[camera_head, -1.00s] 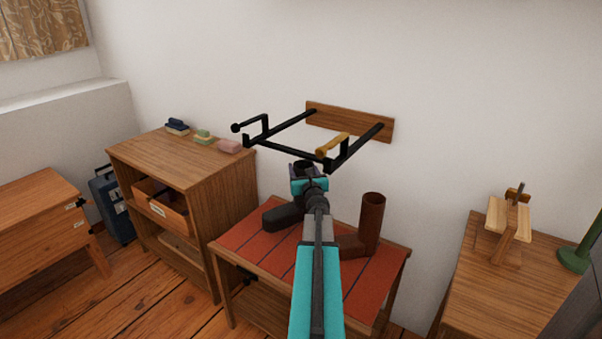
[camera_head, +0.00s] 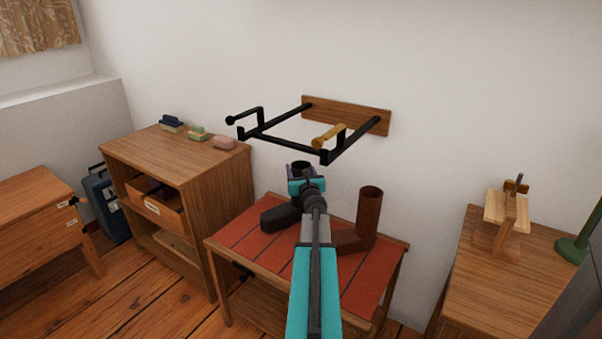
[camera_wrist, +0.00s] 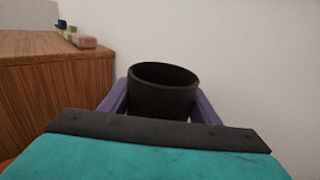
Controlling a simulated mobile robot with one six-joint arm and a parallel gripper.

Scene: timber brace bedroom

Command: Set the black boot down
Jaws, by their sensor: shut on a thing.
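The black boot (camera_head: 280,217) is upright over the red striped mat on the low table, its toe pointing left in the head view. My gripper (camera_head: 303,178) is shut on the boot's shaft near the top. In the wrist view the boot's open top (camera_wrist: 163,85) shows between my two purple fingers. The sole looks at or just above the mat (camera_head: 237,233); I cannot tell whether it touches. My arm hides part of the boot and the table.
A brown boot (camera_head: 369,215) stands on the mat to the right. A black wall rack (camera_head: 285,145) with a wooden peg juts out above. A wooden cabinet (camera_head: 172,160) stands left, and a side table (camera_head: 490,285) stands right.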

